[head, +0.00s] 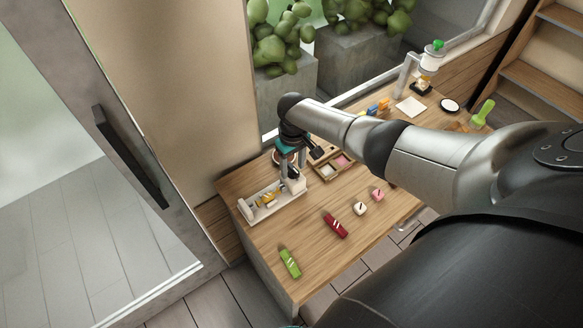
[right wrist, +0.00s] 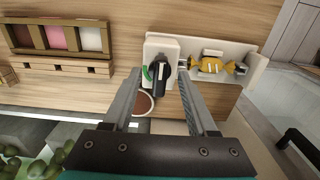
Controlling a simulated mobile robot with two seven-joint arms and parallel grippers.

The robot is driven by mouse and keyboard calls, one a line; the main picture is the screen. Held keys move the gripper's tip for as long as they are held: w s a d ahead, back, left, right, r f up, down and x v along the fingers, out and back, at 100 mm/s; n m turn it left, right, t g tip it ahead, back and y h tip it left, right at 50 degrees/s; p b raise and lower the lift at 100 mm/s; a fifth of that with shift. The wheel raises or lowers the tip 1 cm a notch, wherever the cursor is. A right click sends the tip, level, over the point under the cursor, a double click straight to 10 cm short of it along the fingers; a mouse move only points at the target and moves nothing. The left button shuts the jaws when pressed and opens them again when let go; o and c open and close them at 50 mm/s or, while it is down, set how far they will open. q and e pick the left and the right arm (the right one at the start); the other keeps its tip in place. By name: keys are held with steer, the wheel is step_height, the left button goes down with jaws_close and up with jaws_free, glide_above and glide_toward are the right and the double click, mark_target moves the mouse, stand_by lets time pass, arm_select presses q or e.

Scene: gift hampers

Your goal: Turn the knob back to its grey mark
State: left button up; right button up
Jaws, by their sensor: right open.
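A black knob (right wrist: 160,72) sits on a white block at the end of a white stand (right wrist: 164,45). A green mark (right wrist: 147,72) shows at the knob's left in the right wrist view; I cannot clearly make out a grey mark. My right gripper (right wrist: 160,76) is open, with one finger on each side of the knob; whether they touch it I cannot tell. In the head view my right gripper (head: 291,170) comes down over the stand (head: 250,214) and partly hides the knob. My left gripper is not in view.
A yellow wrapped candy (right wrist: 211,64) lies in the stand beside the knob. A wooden tray (head: 318,177) with compartments stands close to the right gripper.

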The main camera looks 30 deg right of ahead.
mark_target(293, 167)
step_height(293, 167, up, 3)
steer(key=p, duration=0.3)
steer(key=shift+r, duration=0.1)
steer(key=shift+r+p, duration=0.5)
steer(key=shift+r, duration=1.4)
steer(key=shift+r, duration=0.15)
step_height(293, 167, up, 15)
steer(key=shift+b, duration=0.3)
